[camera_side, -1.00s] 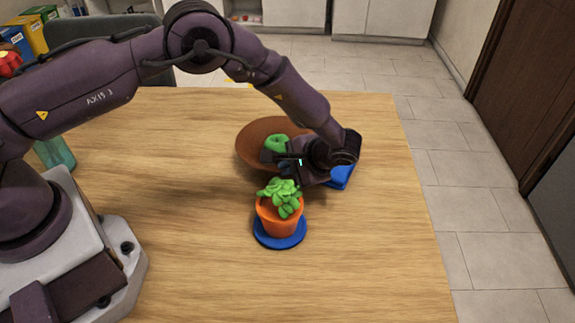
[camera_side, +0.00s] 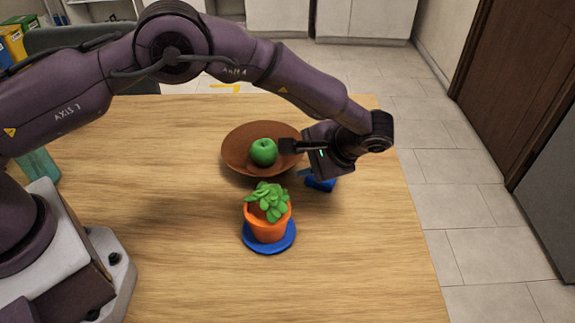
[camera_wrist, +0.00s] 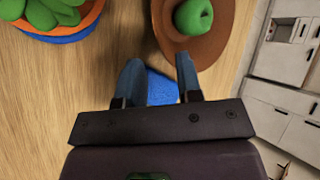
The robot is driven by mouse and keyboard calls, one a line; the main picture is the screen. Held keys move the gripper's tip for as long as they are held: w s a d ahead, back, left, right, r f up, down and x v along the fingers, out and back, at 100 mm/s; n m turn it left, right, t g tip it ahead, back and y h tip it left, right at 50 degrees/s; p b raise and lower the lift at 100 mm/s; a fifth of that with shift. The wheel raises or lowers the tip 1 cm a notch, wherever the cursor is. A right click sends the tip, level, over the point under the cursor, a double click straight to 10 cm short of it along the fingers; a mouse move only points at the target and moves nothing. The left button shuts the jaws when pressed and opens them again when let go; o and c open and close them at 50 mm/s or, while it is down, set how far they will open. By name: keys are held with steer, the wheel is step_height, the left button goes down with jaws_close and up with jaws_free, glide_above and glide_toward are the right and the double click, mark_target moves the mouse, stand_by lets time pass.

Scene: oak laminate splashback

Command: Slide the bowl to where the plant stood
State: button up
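The brown bowl (camera_side: 236,163) stands on the table behind the plant, with a green apple (camera_side: 263,152) in it. The bowl (camera_wrist: 216,40) and apple (camera_wrist: 193,17) also show at the top of the wrist view. The potted plant (camera_side: 268,222), in an orange pot, stands on a round blue mat (camera_side: 289,240) in front of the bowl; it is cut off at top left in the wrist view (camera_wrist: 55,12). My gripper (camera_side: 297,160) is at the bowl's right side. In the wrist view its fingers (camera_wrist: 158,70) are apart, with nothing held; the right one overlaps the bowl's edge.
A blue object (camera_side: 321,184) lies under my gripper, partly hidden. A greenish translucent object (camera_side: 40,165) stands at the table's left. The table (camera_side: 350,265) is clear right of and in front of the plant. Its right edge lies beyond my wrist.

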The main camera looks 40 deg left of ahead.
steer(key=shift+v, duration=1.6)
steer(key=s+a+r+n+t+h, duration=0.1)
steer(key=s+a+r+t+h, duration=0.1)
steer(key=s+a+r, duration=0.3)
steer(key=s+a+r+n+t+h, duration=0.1)
steer(key=s+a+r, duration=0.4)
steer(key=s+r, duration=0.5)
steer(key=s+a+r+t+h, duration=0.4)
steer(key=s+r, duration=0.4)
steer(key=s, duration=0.3)
steer(key=shift+a+r+n+h, duration=0.2)
steer(key=shift+a+n+h, duration=0.2)
steer(key=shift+a+h, duration=0.5)
steer(key=shift+a, duration=0.1)
